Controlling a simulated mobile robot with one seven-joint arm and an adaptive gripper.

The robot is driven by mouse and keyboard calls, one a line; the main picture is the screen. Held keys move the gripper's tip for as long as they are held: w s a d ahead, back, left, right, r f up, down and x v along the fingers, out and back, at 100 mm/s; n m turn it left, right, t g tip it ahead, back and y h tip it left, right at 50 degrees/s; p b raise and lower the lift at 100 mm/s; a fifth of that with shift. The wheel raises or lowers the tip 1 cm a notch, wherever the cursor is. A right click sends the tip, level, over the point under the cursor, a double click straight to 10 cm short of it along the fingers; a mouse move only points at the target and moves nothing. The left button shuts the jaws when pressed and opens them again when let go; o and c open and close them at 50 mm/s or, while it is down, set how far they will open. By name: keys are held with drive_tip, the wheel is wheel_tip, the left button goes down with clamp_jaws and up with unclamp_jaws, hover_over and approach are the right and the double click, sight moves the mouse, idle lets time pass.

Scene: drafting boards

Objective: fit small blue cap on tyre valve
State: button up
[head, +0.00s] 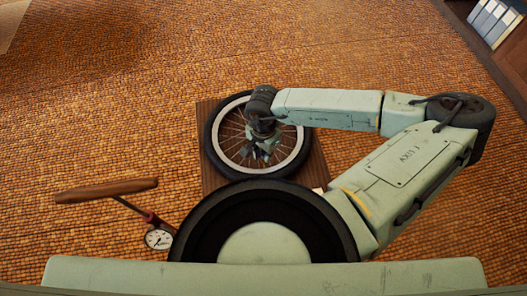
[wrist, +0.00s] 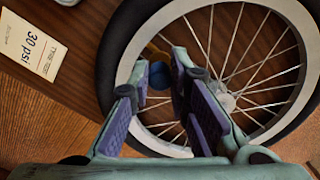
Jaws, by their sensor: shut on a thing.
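The wheel lies flat, its black tyre (head: 211,137) and pale rim showing in the head view; the tyre (wrist: 112,62) also fills much of the wrist view. My gripper (head: 262,154) points down over the spokes inside the rim. In the wrist view its purple-padded fingers (wrist: 168,76) are shut on the small blue cap (wrist: 159,74). A brass-coloured stem, seemingly the tyre valve (wrist: 152,48), shows just beyond the cap near the rim. I cannot tell whether cap and valve touch. In the head view the cap and valve are too small or hidden to make out.
The wheel lies on a dark wooden board (head: 208,178). A paper card reading 30 psi (wrist: 32,48) lies beside the tyre. The woven floor (head: 110,110) beyond is clear.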

drive_tip(key=shift+f+b, duration=0.75)
drive_tip(key=shift+b, duration=0.2)
drive_tip(key=o, duration=0.7)
drive_tip(key=shift+o, duration=0.2)
drive_tip(key=shift+r, duration=0.1)
wheel_tip(320, 180, up, 12)
drive_tip(key=shift+d, duration=0.1)
